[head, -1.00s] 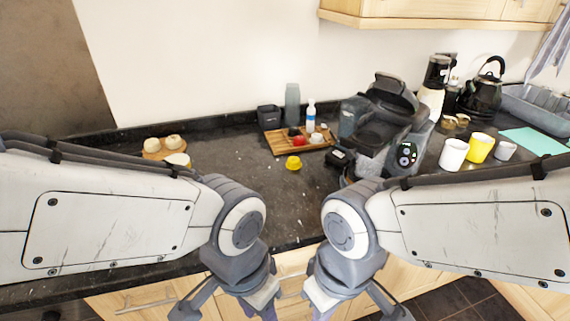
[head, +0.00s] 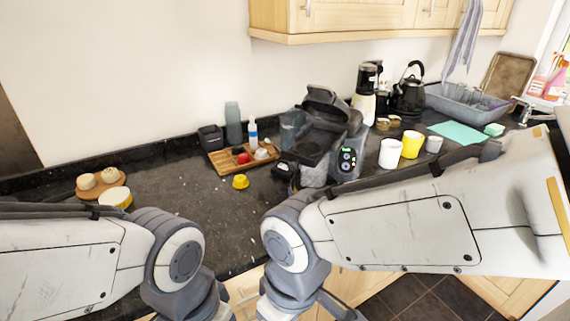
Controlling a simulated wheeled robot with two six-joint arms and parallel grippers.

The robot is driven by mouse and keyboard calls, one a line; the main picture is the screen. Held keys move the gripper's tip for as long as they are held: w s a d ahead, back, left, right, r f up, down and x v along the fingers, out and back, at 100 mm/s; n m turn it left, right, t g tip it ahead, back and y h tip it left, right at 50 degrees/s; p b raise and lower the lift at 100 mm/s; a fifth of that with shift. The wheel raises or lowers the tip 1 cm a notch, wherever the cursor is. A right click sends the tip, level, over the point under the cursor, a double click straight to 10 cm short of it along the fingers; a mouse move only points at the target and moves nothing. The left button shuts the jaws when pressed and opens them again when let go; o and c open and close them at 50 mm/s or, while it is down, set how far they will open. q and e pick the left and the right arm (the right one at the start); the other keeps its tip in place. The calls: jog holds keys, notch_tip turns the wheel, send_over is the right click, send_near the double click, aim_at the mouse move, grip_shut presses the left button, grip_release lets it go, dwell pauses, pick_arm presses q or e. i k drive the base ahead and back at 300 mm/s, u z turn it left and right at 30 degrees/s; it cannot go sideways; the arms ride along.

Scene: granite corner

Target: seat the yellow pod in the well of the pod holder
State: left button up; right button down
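The yellow pod (head: 240,181) sits on the dark granite counter, just in front of the wooden tray and left of the coffee machine. A small black part (head: 284,170) at the coffee machine's front left may be the pod holder; its well cannot be made out. My left and right arms reach in at the bottom, with their wrists cut off by the lower edge. Both grippers' fingertips are out of the frame, and both wrists are well short of the pod.
The coffee machine (head: 318,130) stands right of the wooden tray (head: 222,166), which holds a red pod (head: 243,158) and other small items. White (head: 390,153) and yellow (head: 411,144) mugs stand farther right. A round board (head: 86,192) lies left. The counter between is clear.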

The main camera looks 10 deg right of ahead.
aim_at(310, 154)
jog(key=z, duration=2.15)
jog(key=i, duration=1.2)
jog(key=u, duration=3.3)
jog(key=i, duration=0.5)
